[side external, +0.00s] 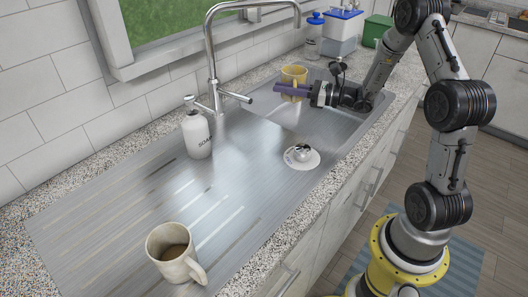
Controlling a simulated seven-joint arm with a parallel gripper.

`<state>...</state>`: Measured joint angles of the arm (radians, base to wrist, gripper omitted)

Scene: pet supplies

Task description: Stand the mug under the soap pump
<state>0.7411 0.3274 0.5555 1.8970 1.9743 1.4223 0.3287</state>
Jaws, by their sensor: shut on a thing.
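A yellow mug (294,73) is at the far end of the metal sink unit. My gripper (281,89), with purple fingers, reaches in from the right and is shut on it; the fingers cover part of its lower front. I cannot tell whether its base touches the metal. A white soap bottle (197,136) with a pump top (190,99) stands upright left of the tap. A cream mug (170,254) stands upright on the drainboard at the near end, handle to the right, with a brownish inside.
A tall chrome tap (211,60) rises beside the soap bottle. A white disc with a silver knob-like thing (302,152) lies at the sink's right edge. Blue-lidded containers (341,33) and a green box (377,29) stand behind. The middle drainboard (120,215) is clear.

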